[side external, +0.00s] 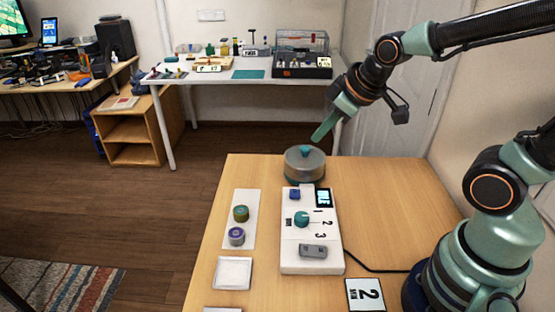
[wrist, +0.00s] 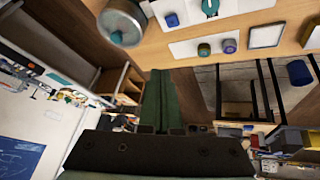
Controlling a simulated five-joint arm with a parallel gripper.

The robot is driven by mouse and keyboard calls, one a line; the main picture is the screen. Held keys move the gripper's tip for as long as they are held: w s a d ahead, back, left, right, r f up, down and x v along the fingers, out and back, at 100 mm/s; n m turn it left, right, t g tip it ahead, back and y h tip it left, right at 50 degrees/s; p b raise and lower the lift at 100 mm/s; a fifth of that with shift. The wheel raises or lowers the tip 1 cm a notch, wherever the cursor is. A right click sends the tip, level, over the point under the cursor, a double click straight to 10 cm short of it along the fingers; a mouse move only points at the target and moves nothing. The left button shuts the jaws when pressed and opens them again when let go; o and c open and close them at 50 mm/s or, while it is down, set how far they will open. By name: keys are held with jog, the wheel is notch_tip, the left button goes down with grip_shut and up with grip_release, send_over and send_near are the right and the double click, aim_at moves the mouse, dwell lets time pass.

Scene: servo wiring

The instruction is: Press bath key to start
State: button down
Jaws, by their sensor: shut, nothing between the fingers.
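A white control panel (side external: 290,262) lies on the wooden table, with a blue key (side external: 294,194), a small lit display (side external: 323,197), a teal knob (side external: 301,219) and a grey key (side external: 313,251). I cannot read which key is the bath key. A round grey bath (side external: 304,168) with a teal lid knob stands just behind the panel. My gripper (side external: 318,138) is shut and empty, above and behind the bath, touching nothing. In the wrist view, the shut fingers (wrist: 160,80) point toward the table edge, with the bath (wrist: 122,24) and blue key (wrist: 171,20) at the top.
Left of the panel, a white strip (side external: 245,203) holds a green-topped jar (side external: 240,213) and a purple-topped jar (side external: 236,236). A white tray (side external: 233,273) lies in front. A card marked 2 (side external: 365,295) lies near my base. A black cable (side external: 375,268) runs right from the panel.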

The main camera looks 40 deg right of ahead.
aim_at(298, 193)
jog(key=w+f+n+t, duration=0.1)
jog(key=w+f+n, duration=0.4)
jog(key=f, duration=0.1)
jog(key=shift+a+f, duration=0.3)
jog(key=shift+f, duration=0.05)
jog(key=shift+f, duration=0.1)
jog(key=shift+f, duration=4.3)
jog(key=shift+f, duration=0.1)
jog(key=shift+w+d+f, duration=0.1)
jog(key=shift+d+f, duration=0.05)
jog(key=shift+f, duration=0.2)
jog(key=shift+f, duration=0.5)
jog(key=shift+r, duration=0.95)
jog(key=shift+r, duration=0.1)
